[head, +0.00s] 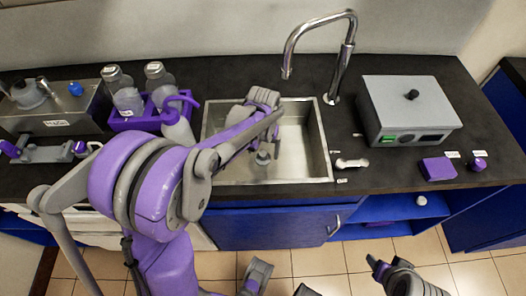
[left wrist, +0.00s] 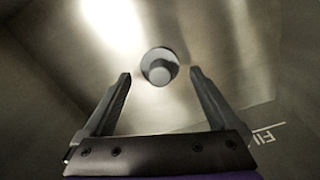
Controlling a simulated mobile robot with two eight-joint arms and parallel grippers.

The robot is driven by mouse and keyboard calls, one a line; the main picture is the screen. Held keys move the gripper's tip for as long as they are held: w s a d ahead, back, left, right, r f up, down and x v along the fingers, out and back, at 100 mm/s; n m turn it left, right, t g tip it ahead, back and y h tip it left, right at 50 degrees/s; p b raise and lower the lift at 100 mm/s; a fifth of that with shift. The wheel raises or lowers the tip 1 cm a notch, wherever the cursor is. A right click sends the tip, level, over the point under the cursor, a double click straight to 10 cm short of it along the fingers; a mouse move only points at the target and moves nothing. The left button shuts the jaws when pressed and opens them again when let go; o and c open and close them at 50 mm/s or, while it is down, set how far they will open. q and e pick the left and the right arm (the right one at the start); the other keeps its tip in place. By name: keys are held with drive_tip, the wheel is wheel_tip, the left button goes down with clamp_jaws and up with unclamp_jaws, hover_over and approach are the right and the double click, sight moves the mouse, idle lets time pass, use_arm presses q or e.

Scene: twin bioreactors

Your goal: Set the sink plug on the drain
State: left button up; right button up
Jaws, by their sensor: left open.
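The sink basin (head: 318,150) is a steel tub set in the dark counter. A small round grey piece with a raised knob, which looks like the sink plug (head: 263,158), is on or just above the basin floor. In the left wrist view the plug (left wrist: 159,66) appears centred just past the fingertips, with clear gaps on both sides. My left gripper (left wrist: 160,74) is open and empty, reaching down into the basin above the plug. I cannot tell whether the plug covers the drain, as the drain does not show clearly. Grey parts of mine show at the bottom of the head view.
A tall chrome faucet (head: 338,75) rises behind the basin. A grey box (head: 410,108) and a purple block (head: 438,168) stand to the right. A small white piece (head: 351,163) lies beside the sink. A purple rack (head: 140,122) with bottles stands to the left.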

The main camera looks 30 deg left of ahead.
sight(263, 152)
use_arm(q)
wheel_tip(263, 152, up, 11)
drive_tip(key=p, duration=0.1)
